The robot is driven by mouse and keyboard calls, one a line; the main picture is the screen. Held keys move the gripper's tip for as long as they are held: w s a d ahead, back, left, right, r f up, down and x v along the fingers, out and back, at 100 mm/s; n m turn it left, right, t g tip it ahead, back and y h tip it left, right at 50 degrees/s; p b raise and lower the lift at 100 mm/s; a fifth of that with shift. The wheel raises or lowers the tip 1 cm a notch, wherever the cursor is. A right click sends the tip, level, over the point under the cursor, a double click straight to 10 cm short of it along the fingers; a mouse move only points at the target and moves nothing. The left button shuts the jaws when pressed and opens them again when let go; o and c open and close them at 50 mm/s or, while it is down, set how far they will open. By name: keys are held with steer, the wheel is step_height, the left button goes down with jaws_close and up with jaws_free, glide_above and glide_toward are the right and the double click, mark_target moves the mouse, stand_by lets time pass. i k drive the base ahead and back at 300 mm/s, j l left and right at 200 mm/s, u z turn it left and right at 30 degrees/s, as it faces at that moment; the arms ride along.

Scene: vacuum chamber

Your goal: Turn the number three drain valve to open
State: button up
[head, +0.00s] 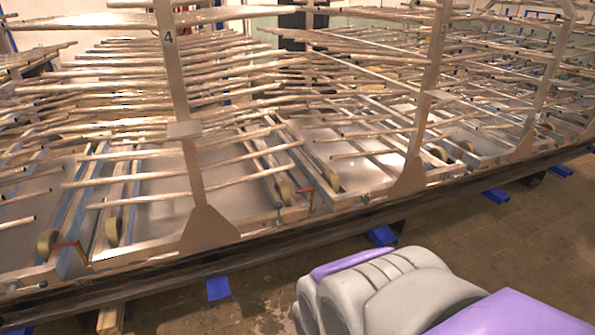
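Two small valves with red handles show along the near lower edge of the rack. One valve (306,190) is near the middle of the picture, left of the second upright post. The other valve (68,244) is at the lower left. A post between them carries the number 4 (168,37) near its top. I cannot read a number three on either valve, so I cannot tell which is number three. Whether either valve is open or closed is too small to tell. No gripper fingers show; only grey and purple parts of my own body are at the lower right.
A metal rack of long rods on upright posts (413,170) fills most of the view. A dark rail (250,248) runs along its near edge on blue feet (218,289). Wheels (112,231) sit between the beams. The tiled floor (500,240) is clear at right.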

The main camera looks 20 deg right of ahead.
mark_target(311, 188)
steer(key=i+l, duration=1.85)
steer(key=l, duration=0.15)
steer(key=k+j+u, duration=0.15)
steer(key=u, duration=0.9)
